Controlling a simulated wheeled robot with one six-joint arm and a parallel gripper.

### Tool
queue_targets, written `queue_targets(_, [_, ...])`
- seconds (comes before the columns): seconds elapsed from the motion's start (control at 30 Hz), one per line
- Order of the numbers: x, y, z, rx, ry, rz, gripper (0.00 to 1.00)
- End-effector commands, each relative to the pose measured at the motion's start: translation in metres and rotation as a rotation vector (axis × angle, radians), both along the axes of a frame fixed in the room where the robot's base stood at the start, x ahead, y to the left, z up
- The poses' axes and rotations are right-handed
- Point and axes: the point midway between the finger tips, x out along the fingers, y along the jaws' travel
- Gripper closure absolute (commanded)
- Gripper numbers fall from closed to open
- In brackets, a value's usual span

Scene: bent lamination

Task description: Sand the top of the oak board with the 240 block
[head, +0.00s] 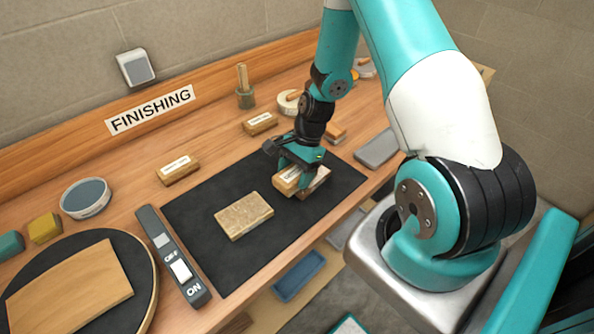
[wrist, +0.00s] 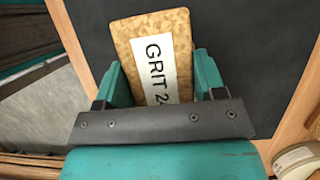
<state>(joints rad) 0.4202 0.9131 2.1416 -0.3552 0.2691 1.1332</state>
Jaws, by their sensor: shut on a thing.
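My gripper (head: 300,172) is shut on a cork-coloured block (head: 287,181) with a white label, over the right part of the black mat. In the wrist view the block (wrist: 153,50) sits between the teal fingers; its label reads "GRIT 24" with the rest hidden by the gripper. I cannot tell whether the block touches the mat. A speckled tan rectangular piece (head: 243,215) lies flat on the mat to the left of my gripper. A plain wooden board (head: 70,290) lies on a round dark disc at lower left. I cannot tell which of these two is oak.
The black mat (head: 205,245) covers the bench middle. Two labelled blocks stand behind it, one at left (head: 178,170) and one further back (head: 259,123). An OFF/ON switch strip (head: 172,258) borders the mat's left. A grey slab (head: 377,148) lies to the right.

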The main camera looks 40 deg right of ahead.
Motion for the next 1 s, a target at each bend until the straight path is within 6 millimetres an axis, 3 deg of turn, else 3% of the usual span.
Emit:
queue_targets(0.03, [0.001,-0.001,0.010,-0.001,-0.002,-0.002,0.55])
queue_targets(0.6, [0.001,0.000,0.060,-0.001,-0.002,0.000,0.55])
queue_targets(1.0, [0.001,0.000,0.064,-0.001,-0.002,0.001,0.55])
